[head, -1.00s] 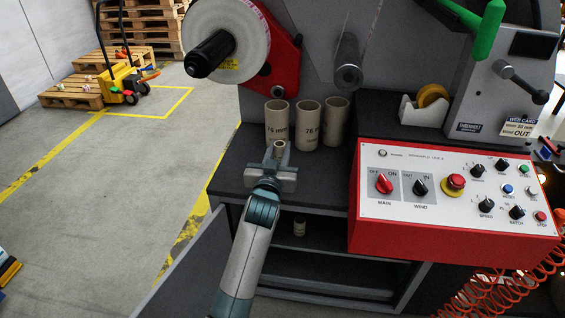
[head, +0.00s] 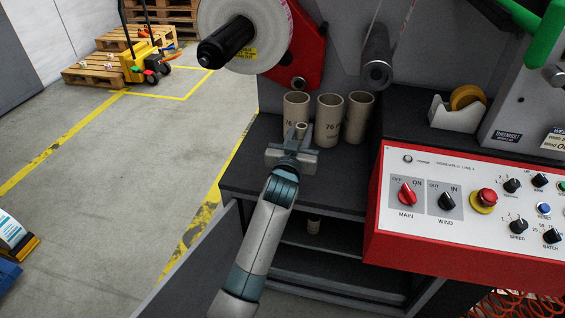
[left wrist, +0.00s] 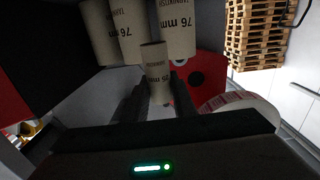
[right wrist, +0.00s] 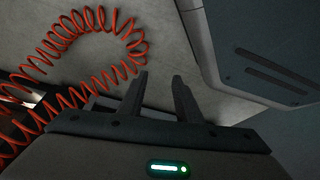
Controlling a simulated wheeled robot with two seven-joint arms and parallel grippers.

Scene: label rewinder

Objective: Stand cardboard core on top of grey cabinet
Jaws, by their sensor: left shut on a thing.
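A small cardboard core (head: 301,129) is between the fingers of my left gripper (head: 299,138), which is shut on it. The core is upright, above the dark top of the grey cabinet (head: 340,182); I cannot tell whether it touches that top. In the left wrist view the small core (left wrist: 154,62) shows between the fingers (left wrist: 157,92), with larger cores behind it. Three large 76 mm cores (head: 328,120) stand on the cabinet top just behind my left gripper. My right gripper (right wrist: 159,80) is open and empty in the right wrist view.
A red-edged control panel (head: 460,205) bounds the right side. A tape dispenser (head: 457,115) stands behind it. A label roll (head: 245,30) overhangs the back left. An orange coiled hose (right wrist: 75,45) is near my right gripper.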

